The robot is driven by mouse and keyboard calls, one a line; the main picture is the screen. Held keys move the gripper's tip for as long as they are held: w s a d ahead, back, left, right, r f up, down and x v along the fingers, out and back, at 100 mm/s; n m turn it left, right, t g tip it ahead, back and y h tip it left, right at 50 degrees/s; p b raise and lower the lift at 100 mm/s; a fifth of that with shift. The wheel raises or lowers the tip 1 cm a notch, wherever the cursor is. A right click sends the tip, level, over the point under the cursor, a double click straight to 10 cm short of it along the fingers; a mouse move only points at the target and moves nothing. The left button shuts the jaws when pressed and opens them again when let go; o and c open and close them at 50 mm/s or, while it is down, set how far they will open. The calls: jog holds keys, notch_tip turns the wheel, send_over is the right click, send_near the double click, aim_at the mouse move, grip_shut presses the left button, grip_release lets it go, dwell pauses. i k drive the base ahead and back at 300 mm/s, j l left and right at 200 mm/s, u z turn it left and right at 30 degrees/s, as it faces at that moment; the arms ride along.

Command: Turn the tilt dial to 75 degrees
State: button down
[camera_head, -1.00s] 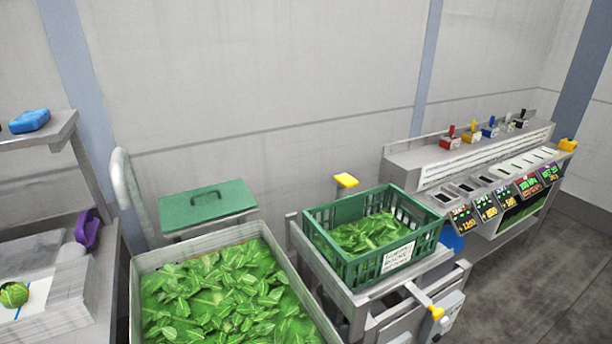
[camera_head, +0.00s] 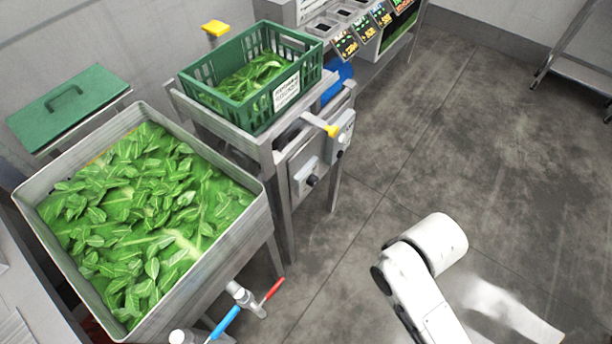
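Two grey control boxes sit on the front of the metal stand (camera_head: 262,150) that carries the green crate (camera_head: 222,101). The nearer box (camera_head: 304,168) has a small black knob (camera_head: 311,181). The farther box (camera_head: 347,124) has a small round knob (camera_head: 343,139). I cannot tell which of them is the tilt dial, and no degree marks are readable. My white arm shows at the lower right, apart from the stand. My gripper is not in view.
A metal sink (camera_head: 255,200) full of leaves and water stands at left, with red (camera_head: 273,289) and blue (camera_head: 224,323) valve handles at its front corner. A green-lidded bin (camera_head: 70,105) is behind. The grey floor (camera_head: 440,130) right of the stand is clear.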

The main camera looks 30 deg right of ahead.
aim_at(312, 181)
jog(key=l+z, duration=0.35)
jog(key=z, duration=0.15)
jog(key=i+l+z, duration=0.15)
jog(key=l+z, duration=0.15)
jog(key=z, duration=0.2)
